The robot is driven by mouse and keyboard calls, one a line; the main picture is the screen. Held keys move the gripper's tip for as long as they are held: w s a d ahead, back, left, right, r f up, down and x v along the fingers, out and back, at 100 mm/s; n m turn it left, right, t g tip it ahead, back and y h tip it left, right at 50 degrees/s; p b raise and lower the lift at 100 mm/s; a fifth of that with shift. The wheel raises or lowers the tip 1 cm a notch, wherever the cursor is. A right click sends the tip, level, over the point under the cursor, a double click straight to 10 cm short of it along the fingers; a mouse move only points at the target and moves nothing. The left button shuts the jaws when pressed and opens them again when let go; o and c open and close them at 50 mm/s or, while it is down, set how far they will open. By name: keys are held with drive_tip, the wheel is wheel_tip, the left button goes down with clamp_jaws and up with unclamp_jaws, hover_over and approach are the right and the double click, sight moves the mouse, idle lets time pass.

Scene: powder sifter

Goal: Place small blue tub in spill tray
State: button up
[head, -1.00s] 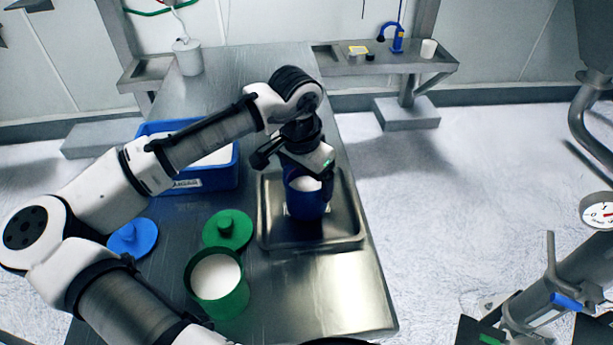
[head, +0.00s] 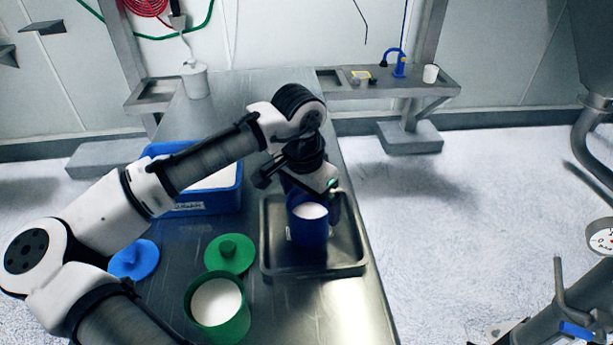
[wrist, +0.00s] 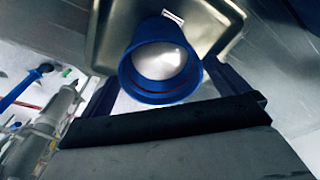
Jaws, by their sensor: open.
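The small blue tub (head: 308,232), filled with white powder, stands upright inside the metal spill tray (head: 352,262). In the wrist view the tub (wrist: 136,88) is seen from above, with the tray (wrist: 105,45) behind it. My gripper (head: 312,198) is over the tray at the tub's far side. In the wrist view its two dark fingers (wrist: 160,92) are spread, one on each side of the tub, with gaps showing beside it. The tub's underside is hidden.
A large blue bin (head: 222,200) is left of the tray, partly behind my arm. A green lid (head: 230,255), an open green tub (head: 220,325) and a blue lid (head: 134,261) lie nearer. The steel table (head: 335,310) is clear in front of the tray.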

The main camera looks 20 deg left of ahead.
wheel_tip(320, 180, up, 10)
drive_tip(key=s+b, duration=0.1)
drive_tip(key=shift+a+b, duration=0.25)
drive_tip(key=shift+b, duration=0.05)
idle(1.1)
